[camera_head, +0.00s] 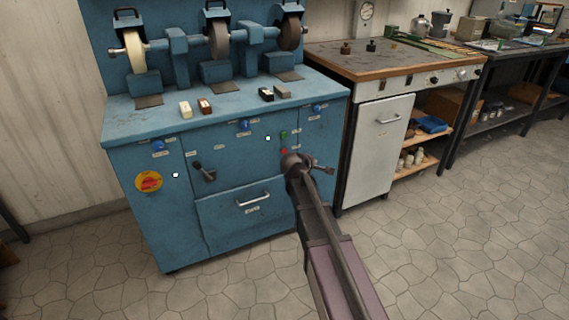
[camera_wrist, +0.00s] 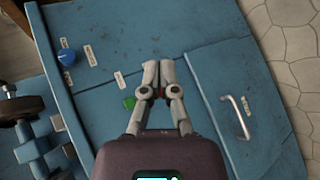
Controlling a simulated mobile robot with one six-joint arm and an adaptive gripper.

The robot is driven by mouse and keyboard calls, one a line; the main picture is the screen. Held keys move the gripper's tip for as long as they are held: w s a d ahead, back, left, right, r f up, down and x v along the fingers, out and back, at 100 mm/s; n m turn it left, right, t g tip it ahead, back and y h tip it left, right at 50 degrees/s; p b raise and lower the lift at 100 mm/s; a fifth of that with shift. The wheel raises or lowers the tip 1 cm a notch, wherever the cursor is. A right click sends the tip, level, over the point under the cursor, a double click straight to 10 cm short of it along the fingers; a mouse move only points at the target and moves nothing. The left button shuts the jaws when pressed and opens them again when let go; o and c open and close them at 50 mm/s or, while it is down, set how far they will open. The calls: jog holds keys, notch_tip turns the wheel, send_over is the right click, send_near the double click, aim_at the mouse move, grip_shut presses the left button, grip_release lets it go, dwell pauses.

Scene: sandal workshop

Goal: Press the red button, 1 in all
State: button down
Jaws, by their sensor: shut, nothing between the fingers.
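The small red button (camera_head: 284,151) is on the front of the blue grinding cabinet (camera_head: 240,165), just below a green button (camera_head: 283,135). In the wrist view a bit of the red button (camera_wrist: 161,92) shows between my fingers, which hide most of it. My gripper (camera_wrist: 158,66) is shut and empty, with its fingers reaching over the cabinet front. In the head view my arm comes from the lower right and its end is close to the red button. I cannot tell whether the fingers touch it. The green button (camera_wrist: 129,103) is left of my fingers in the wrist view.
Blue knobs (camera_head: 244,125), a black lever (camera_head: 204,172) and a drawer handle (camera_head: 252,199) stick out of the cabinet front. Grinding wheels (camera_head: 135,52) and small blocks (camera_head: 185,109) are on top. A wooden-topped workbench (camera_head: 390,62) stands to the right. The tiled floor (camera_head: 460,220) is clear.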

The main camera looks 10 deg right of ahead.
aim_at(284, 151)
jog(key=w+a+f+n+t+b, duration=0.4)
jog(key=w+f+n+b, duration=0.3)
jog(key=b, duration=0.6)
jog(key=w+f, duration=0.2)
jog(key=w, duration=0.1)
jog(key=shift+w+t, duration=0.25)
jog(key=shift+t, duration=0.05)
jog(key=shift+w, duration=0.15)
jog(key=w+a, duration=0.2)
jog(key=w, duration=0.6)
jog(key=shift+a, duration=0.35)
jog(key=shift+w+a, duration=0.25)
jog(key=shift+w, duration=0.55)
dwell(2.2)
jog(key=shift+s, duration=0.15)
jog(key=shift+s+d, duration=0.25)
jog(key=shift+s, duration=0.4)
jog(key=shift+s, duration=0.1)
